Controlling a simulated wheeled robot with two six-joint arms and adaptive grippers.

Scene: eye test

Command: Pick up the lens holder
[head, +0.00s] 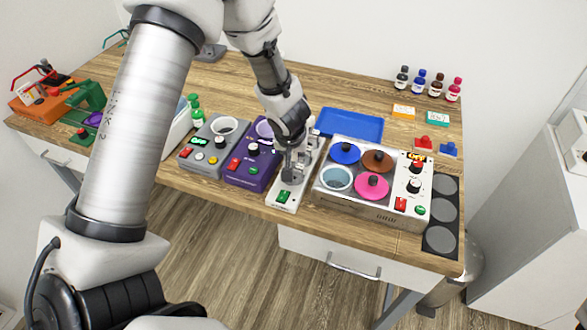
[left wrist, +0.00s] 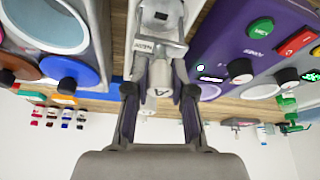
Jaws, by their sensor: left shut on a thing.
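My left gripper (head: 292,158) reaches down to a narrow white device (head: 284,197) with a green button at the table's front edge. In the left wrist view, the two dark fingers of the gripper (left wrist: 159,92) stand on either side of a pale grey-white piece, which I take to be the lens holder (left wrist: 160,76). The gripper is shut on it. The piece lies in line with the white device, and I cannot tell whether it is lifted clear. In the head view the gripper hides most of it. My right gripper is not in view.
A purple unit (head: 244,174) and a grey unit (head: 198,160) stand close on the left. A steel bath unit (head: 352,203) with coloured lids stands close on the right. A blue tray (head: 352,121) lies behind. Small bottles (head: 436,85) stand at the back right.

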